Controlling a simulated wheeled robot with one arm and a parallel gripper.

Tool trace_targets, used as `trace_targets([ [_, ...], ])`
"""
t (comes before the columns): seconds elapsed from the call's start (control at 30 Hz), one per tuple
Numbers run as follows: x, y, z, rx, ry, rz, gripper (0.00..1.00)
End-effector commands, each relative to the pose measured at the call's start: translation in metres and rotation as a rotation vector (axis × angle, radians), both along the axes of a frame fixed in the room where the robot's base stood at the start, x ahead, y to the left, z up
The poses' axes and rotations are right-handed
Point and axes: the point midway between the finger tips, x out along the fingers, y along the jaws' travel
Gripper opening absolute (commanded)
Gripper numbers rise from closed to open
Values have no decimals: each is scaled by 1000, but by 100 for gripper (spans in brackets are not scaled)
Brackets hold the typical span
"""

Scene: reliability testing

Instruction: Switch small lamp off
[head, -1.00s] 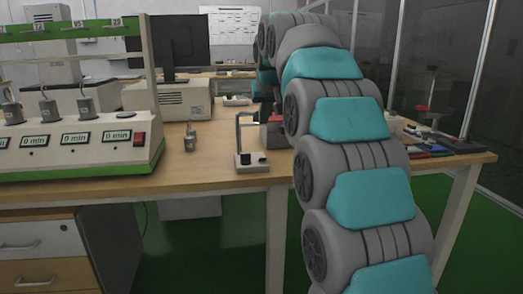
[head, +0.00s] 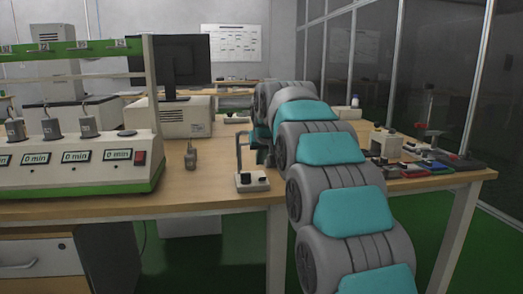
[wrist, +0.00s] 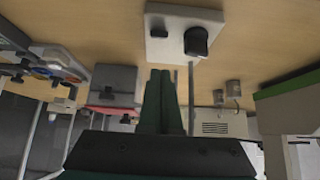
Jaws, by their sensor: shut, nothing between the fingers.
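The small lamp (head: 252,181) stands upright near the table's front edge in the head view, with a white base, a dark knob and a thin bent post. In the wrist view, its white base (wrist: 172,48) is at the top middle, with a large black knob (wrist: 196,41) and a small black switch (wrist: 158,31). My gripper (wrist: 161,72) is shut and empty, its dark green fingers pointing toward the base with a small gap in the picture. In the head view, my arm mostly hides the gripper just right of the lamp post.
A grey and red box (wrist: 113,86) is left of my fingers in the wrist view. A small metal weight-like item (head: 190,155) stands left of the lamp. A tester with timer displays (head: 76,156) fills the table's left. Several small devices (head: 425,165) lie at the right.

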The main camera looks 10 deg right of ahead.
Motion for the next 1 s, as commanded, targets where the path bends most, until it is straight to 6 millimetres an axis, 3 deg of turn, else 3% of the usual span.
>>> trace_targets([
  [0.4, -17, 0, -22, 1, 3, -1, 0],
  [1.0, -20, 0, -29, 0, -19, 0, 0],
])
